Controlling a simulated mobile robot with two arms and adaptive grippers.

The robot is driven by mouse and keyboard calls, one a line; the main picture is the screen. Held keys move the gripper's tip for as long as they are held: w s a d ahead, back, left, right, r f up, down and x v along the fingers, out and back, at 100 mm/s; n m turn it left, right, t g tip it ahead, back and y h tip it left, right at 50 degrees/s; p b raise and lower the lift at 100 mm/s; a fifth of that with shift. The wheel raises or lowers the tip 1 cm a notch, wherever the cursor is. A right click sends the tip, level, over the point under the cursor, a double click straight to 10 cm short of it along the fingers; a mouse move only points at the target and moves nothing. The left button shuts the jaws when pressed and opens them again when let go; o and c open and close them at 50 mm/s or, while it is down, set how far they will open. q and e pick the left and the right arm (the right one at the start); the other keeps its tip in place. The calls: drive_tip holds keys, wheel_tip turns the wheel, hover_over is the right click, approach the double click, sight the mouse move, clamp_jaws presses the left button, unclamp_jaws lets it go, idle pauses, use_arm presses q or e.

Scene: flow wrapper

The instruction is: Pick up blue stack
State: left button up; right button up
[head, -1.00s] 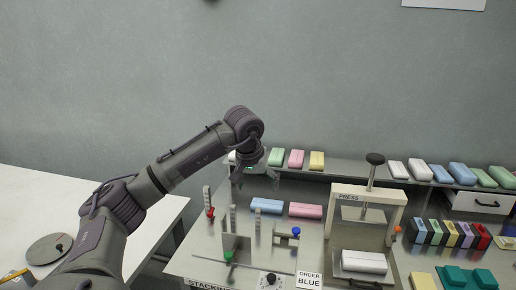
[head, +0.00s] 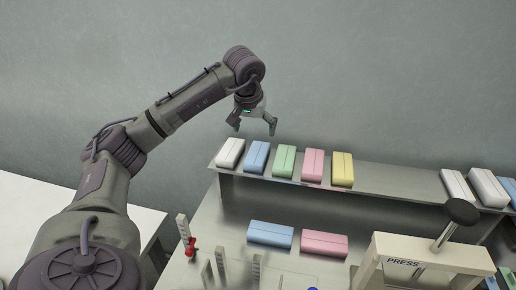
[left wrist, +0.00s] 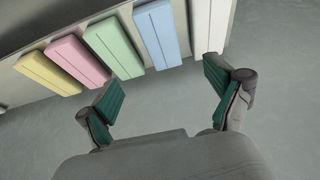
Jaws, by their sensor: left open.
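A blue stack (head: 257,157) lies on the raised back shelf between a white and a green stack; it also shows in the left wrist view (left wrist: 157,33). A second blue stack (head: 270,235) lies on the lower bench surface, left of a pink one. My left gripper (head: 254,127) is open and empty, above the shelf's blue stack, with a gap between. In the left wrist view the fingers (left wrist: 163,88) are spread apart, and the blue stack lies beyond them, not between them. My right gripper is not in view.
On the shelf (head: 395,178) stand white (head: 230,153), green (head: 284,161), pink (head: 313,165) and yellow (head: 343,169) stacks close together. A press (head: 425,255) stands at lower right. A red-knobbed post fixture (head: 190,245) stands at lower left. The wall is behind.

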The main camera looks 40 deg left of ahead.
sight(257, 153)
use_arm(q)
drive_tip(key=p+x, duration=0.1)
drive_tip(key=x, duration=0.6)
drive_tip(key=shift+f, duration=0.35)
drive_tip(key=shift+w+a+f+p, duration=0.15)
drive_tip(key=shift+f+p, duration=0.2)
drive_tip(key=shift+f, duration=0.1)
drive_tip(key=p+x, duration=0.1)
drive_tip(key=x, duration=0.2)
drive_tip(key=shift+w+a+f, duration=0.15)
drive_tip(key=shift+w+a, duration=0.05)
drive_tip(key=shift+a, duration=0.05)
drive_tip(key=shift+w+a+f, duration=0.1)
drive_tip(key=shift+f, duration=0.2)
drive_tip(key=c, duration=0.9)
drive_tip(key=shift+c, duration=0.4)
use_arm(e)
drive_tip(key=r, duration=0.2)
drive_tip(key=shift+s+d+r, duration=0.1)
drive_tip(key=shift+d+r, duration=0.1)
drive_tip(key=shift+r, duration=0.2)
